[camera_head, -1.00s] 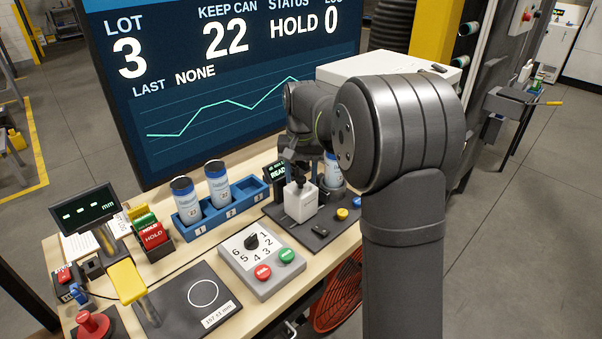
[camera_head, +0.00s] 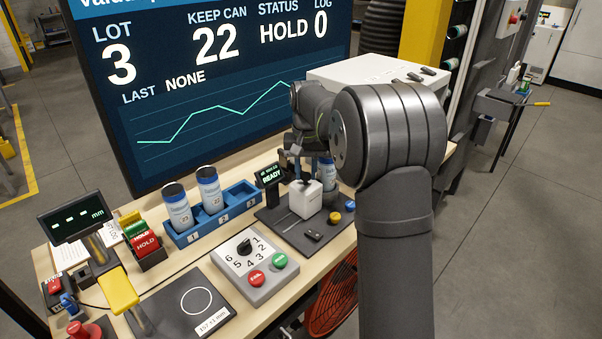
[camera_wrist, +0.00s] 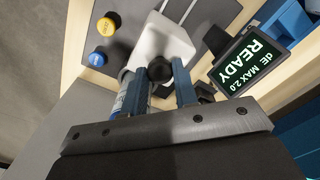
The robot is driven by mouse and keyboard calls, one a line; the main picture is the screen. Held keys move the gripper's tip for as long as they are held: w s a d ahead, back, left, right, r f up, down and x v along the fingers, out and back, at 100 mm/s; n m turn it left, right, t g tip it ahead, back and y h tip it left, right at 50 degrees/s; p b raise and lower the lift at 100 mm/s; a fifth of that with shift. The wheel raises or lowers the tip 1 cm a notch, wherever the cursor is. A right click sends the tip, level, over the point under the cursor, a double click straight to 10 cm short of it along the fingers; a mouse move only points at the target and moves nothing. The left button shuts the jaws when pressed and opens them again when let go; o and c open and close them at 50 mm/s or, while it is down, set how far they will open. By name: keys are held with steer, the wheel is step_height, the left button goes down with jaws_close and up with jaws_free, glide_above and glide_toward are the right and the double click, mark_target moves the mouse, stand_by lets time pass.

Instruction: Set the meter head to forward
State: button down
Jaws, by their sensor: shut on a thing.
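The meter head is a white block (camera_head: 305,199) on a dark base plate (camera_head: 284,226) at the right of the bench; it also shows in the wrist view (camera_wrist: 163,38). A dark round knob (camera_wrist: 159,69) stands on it. My gripper (camera_head: 298,178) is shut on this knob, with its blue fingers (camera_wrist: 164,76) on either side in the wrist view. A can (camera_head: 326,170) stands just behind the head, partly hidden by my arm. Whether head and can touch, I cannot tell. The small display (camera_head: 269,176) beside it reads READY.
A blue rack (camera_head: 238,199) with two cans stands left of the plate. A grey dial box (camera_head: 254,268) lies in front. Yellow (camera_head: 350,205) and blue (camera_head: 335,217) buttons sit on the plate's right. The large screen (camera_head: 210,90) shows status HOLD.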

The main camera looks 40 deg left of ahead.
steer(key=c, duration=1.1)
jaws_free()
step_height(320, 180, up, 18)
steer(key=shift+f, duration=0.25)
step_height(320, 180, down, 18)
steer(key=shift+s+r, duration=0.1)
steer(key=shift+r, duration=0.05)
steer(key=shift+s+r, duration=0.1)
steer(key=shift+s, duration=0.15)
